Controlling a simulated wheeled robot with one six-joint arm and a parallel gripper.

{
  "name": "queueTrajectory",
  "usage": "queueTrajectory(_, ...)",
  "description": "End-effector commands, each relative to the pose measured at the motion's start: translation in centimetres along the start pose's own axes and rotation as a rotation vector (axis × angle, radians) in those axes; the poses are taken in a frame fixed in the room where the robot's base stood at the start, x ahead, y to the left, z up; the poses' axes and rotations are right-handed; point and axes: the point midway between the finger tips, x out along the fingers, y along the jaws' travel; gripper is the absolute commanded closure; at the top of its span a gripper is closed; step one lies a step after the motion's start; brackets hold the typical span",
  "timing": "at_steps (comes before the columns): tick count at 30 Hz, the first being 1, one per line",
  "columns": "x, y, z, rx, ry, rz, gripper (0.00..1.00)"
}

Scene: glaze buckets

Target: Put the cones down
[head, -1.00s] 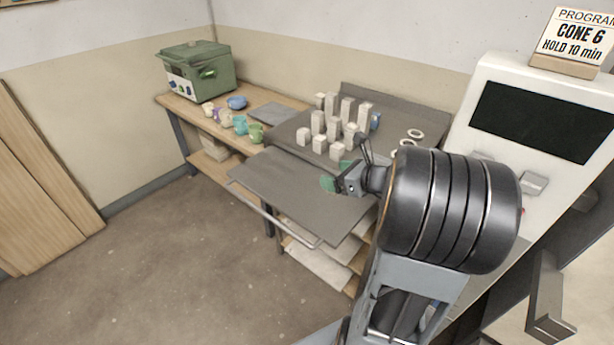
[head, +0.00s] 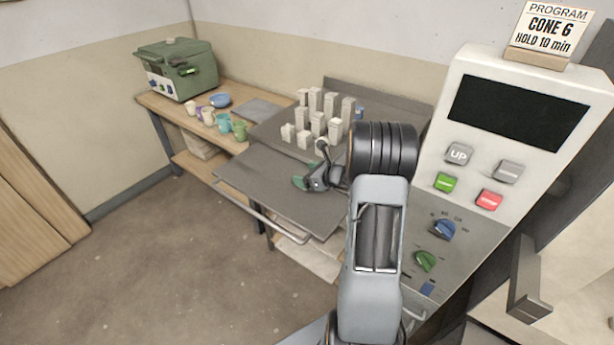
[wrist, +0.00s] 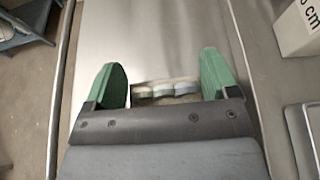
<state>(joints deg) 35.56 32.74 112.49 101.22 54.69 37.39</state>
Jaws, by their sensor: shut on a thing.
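My gripper (head: 306,181) hangs over the grey pull-out shelf (head: 253,170) in the head view, its green fingers pointing left. In the wrist view my gripper (wrist: 162,82) has its two fingers on either side of a small pale piece with rounded greenish and bluish-grey parts, which appears to be the cones (wrist: 165,92). The gripper is shut on it. My gripper's dark body hides its near side. In the head view the cones cannot be made out. I cannot tell whether they touch the grey surface.
Several pale kiln posts (head: 316,121) stand behind the shelf. Several coloured mugs (head: 224,123), a blue bowl (head: 220,100) and a green kiln (head: 178,69) are on the wooden bench. A white control panel (head: 519,100) stands right. The shelf's left part is clear.

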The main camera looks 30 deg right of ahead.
Motion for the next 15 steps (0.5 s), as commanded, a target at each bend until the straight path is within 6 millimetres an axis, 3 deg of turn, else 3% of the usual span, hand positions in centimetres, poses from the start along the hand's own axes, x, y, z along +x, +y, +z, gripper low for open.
queueTrajectory(15, 0.5, -0.05, -1.28, -0.002, -0.001, -0.001, 0.45)
